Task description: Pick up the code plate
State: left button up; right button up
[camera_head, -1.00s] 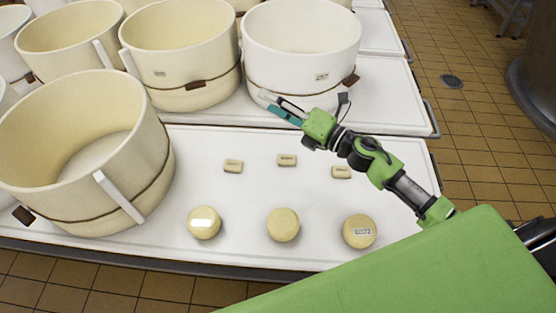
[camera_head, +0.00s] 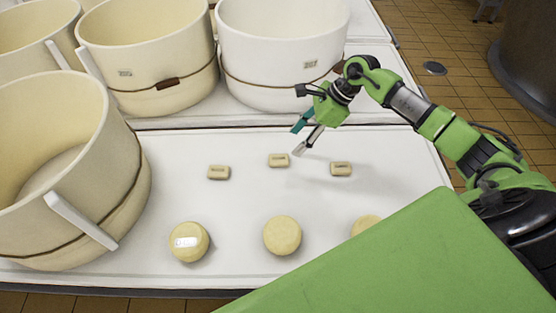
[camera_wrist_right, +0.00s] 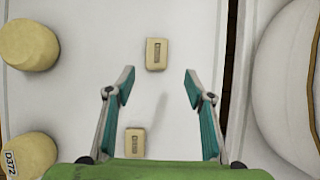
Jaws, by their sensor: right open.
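Several code-plate-like pieces are small beige blocks with a dark strip on top, lying in a loose row on the white table: a left block (camera_head: 218,173), a middle block (camera_head: 278,160) and a right block (camera_head: 341,169). My right gripper (camera_head: 299,139) is open and empty, pointing down above the table near the middle block. In the right wrist view the middle block (camera_wrist_right: 156,54) lies ahead of the spread fingertips (camera_wrist_right: 159,76), and the right block (camera_wrist_right: 135,142) shows nearer my palm. I cannot read the blocks' markings. My left gripper is out of view.
Round yellow cheeses, left (camera_head: 188,242), middle (camera_head: 282,236) and partly hidden right (camera_head: 366,223), lie at the table's near side. The right one reads D372 in the wrist view (camera_wrist_right: 25,158). Large cream vats (camera_head: 60,165) stand left and behind (camera_head: 281,55). Bare table surrounds the blocks.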

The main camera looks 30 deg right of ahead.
aim_at(280, 158)
jog(key=x, duration=0.2)
jog(key=shift+w+a+f, duration=0.1)
jog(key=shift+a+f, duration=0.05)
jog(key=shift+f, duration=0.15)
jog(key=x, duration=0.4)
jog(key=shift+s+a+f, duration=0.2)
jog(key=shift+a+f, duration=0.05)
jog(key=shift+a, duration=0.15)
jog(key=shift+w+a+f, duration=0.1)
jog(key=shift+a+f, duration=0.1)
jog(key=shift+f, duration=0.3)
jog(key=c, duration=1.2)
